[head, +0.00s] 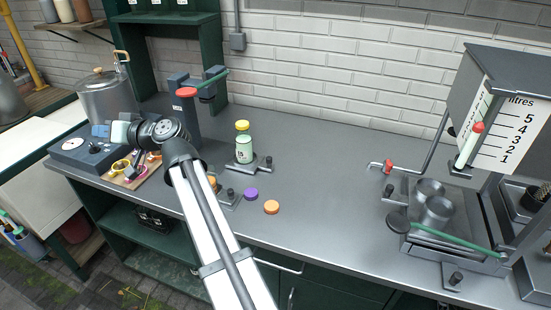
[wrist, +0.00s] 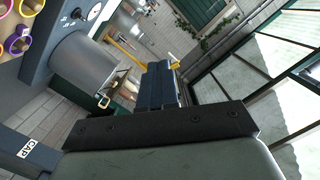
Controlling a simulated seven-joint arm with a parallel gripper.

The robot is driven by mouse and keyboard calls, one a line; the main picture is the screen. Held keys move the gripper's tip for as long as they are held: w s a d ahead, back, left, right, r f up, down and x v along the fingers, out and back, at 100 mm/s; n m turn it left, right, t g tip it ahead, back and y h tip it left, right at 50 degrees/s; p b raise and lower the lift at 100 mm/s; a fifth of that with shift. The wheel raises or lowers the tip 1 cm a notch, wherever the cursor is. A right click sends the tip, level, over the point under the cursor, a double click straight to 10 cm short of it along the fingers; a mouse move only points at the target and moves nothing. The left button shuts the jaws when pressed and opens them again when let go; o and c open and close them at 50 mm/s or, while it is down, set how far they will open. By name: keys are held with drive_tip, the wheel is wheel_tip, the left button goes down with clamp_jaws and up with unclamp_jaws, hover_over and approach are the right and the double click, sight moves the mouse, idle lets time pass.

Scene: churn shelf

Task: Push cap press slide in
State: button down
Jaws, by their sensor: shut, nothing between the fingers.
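The cap press (head: 187,118) is a dark grey upright stand with a red knob on top and a green lever (head: 213,83) reaching right. In front of it, to the right, a pale green jar (head: 244,151) with a yellow cap (head: 242,126) stands upright on a flat grey slide plate (head: 262,169) with a black knob (head: 268,160). My gripper (head: 98,131) is shut and empty, above the counter's left end, well left of the press and jar, pointing left. Its blue fingers (wrist: 160,85) also show in the wrist view. A white CAP label (wrist: 38,150) shows there.
A purple cap (head: 251,194) and an orange cap (head: 271,207) lie on the front counter. Another plate (head: 231,201) is partly behind my arm. A pot (head: 104,98) and coloured rings (head: 121,166) are left. A litre-scale dispenser (head: 505,135) stands right. Mid-counter is clear.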

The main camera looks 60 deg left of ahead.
drive_tip(key=w+a+m+t, duration=0.2)
drive_tip(key=w, duration=0.8)
drive_tip(key=m+t+h, duration=0.4)
drive_tip(key=m+t, duration=0.3)
drive_tip(key=t, duration=0.2)
approach(247, 150)
drive_tip(key=w+d+f, duration=0.2)
drive_tip(key=w+d, duration=0.6)
drive_tip(key=w, duration=0.4)
drive_tip(key=x, duration=0.9)
drive_tip(key=shift+s+a+f, duration=0.1)
drive_tip(key=shift+a+f, duration=0.1)
drive_tip(key=shift+f, duration=0.15)
drive_tip(key=shift+s+a+r, duration=0.1)
drive_tip(key=shift+s+a, duration=0.55)
drive_tip(key=shift+s, duration=0.35)
drive_tip(key=shift+s+a, duration=0.4)
drive_tip(key=shift+s, duration=0.2)
drive_tip(key=s+a, duration=0.8)
drive_tip(key=shift+a, duration=0.1)
drive_tip(key=shift+s+a, duration=0.35)
drive_tip(key=shift+s, duration=0.15)
